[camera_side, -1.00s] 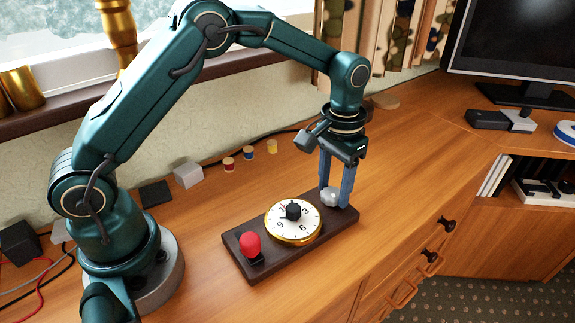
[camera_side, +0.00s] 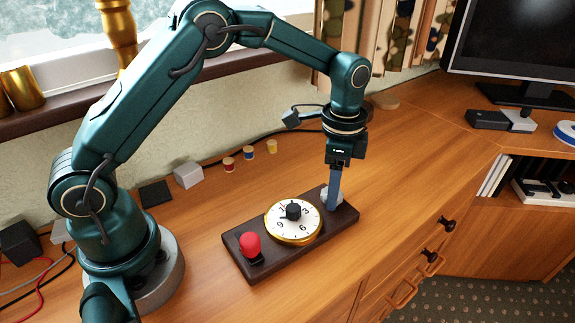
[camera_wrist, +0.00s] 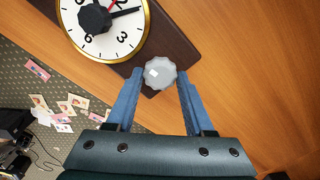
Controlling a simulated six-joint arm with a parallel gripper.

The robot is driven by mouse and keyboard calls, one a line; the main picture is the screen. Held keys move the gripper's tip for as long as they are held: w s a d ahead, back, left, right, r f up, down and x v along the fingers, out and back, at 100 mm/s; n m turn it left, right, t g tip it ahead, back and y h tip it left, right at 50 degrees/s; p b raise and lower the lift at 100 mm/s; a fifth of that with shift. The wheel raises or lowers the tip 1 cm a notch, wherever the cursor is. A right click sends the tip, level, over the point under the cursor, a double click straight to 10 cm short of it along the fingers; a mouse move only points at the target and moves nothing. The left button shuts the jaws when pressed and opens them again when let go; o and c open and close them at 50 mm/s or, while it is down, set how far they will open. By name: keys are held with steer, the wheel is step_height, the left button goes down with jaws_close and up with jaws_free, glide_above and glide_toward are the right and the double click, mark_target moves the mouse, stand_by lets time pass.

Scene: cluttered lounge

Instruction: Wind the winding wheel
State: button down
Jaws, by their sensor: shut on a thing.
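The winding wheel is a pale grey scalloped knob (camera_wrist: 160,73) at one end of a dark wooden base (camera_side: 283,262). In the side view the wheel (camera_side: 326,197) is partly hidden by a blue finger. My gripper (camera_wrist: 160,77) points down at the wheel and is shut on it, one blue finger on each side. The gripper also shows in the side view (camera_side: 333,205), where the fingers line up as one. A gold-rimmed clock dial (camera_side: 293,235) with a black centre knob sits mid-base. A red knob (camera_side: 250,244) stands at the other end.
Several small spools (camera_side: 248,152), a grey block (camera_side: 188,175) and a dark block (camera_side: 155,194) lie behind the base near the wall. A monitor (camera_side: 515,45) stands at the back right. The desktop right of the base is clear.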

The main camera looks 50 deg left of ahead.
steer(key=shift+m, duration=0.8)
steer(key=shift+w+r, duration=0.1)
steer(key=shift+c, duration=1.4)
jaws_free()
steer(key=shift+r, duration=2.55)
